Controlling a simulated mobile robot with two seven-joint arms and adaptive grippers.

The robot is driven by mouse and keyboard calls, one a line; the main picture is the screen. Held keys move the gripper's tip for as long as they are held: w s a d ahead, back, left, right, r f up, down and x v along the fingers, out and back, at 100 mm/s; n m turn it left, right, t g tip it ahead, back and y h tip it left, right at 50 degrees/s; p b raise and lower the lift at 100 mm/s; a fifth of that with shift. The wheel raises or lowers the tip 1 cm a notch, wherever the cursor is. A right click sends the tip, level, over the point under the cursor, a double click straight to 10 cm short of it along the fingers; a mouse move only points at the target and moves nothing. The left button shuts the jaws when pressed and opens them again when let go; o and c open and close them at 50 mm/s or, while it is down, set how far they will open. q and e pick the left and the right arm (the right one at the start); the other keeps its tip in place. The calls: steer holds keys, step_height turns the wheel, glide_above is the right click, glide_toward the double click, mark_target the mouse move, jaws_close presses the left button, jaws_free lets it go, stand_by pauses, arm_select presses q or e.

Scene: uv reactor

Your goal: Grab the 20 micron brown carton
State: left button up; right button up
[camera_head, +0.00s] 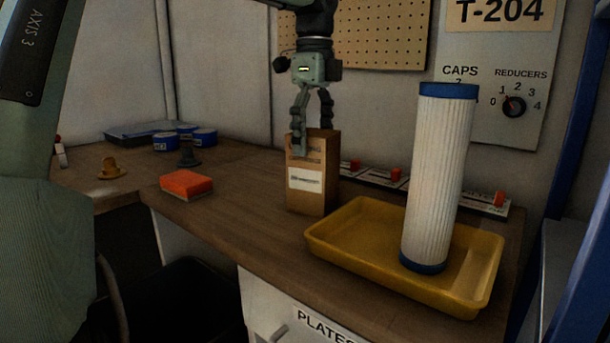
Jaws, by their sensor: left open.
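A brown carton (314,203) stands upright on the wooden counter near the middle of the head view. It has a white label on its front, and its print is too small to read. My left gripper (314,135) points down at the top of the carton, open. One finger hangs in front of the carton's upper left part and hides some of the print there. The other finger is at the top edge toward the back right, its tip partly hidden. I cannot tell whether either finger touches the carton. My right gripper is not in view.
A yellow tray (340,250) with a tall white pleated filter (438,180) stands close on the right. A red-orange sponge (187,183) lies to the left. Blue tins (204,138) stand farther back.

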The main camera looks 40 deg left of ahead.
mark_target(313, 173)
arm_select(q)
steer(key=f, duration=0.6)
steer(key=shift+s+d+f, duration=0.1)
steer(key=shift+s+d, duration=0.25)
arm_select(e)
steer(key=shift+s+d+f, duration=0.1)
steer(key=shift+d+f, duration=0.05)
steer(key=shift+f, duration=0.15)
arm_select(q)
steer(key=shift+c, duration=0.4)
steer(key=c, duration=1)
steer(key=shift+c, duration=0.2)
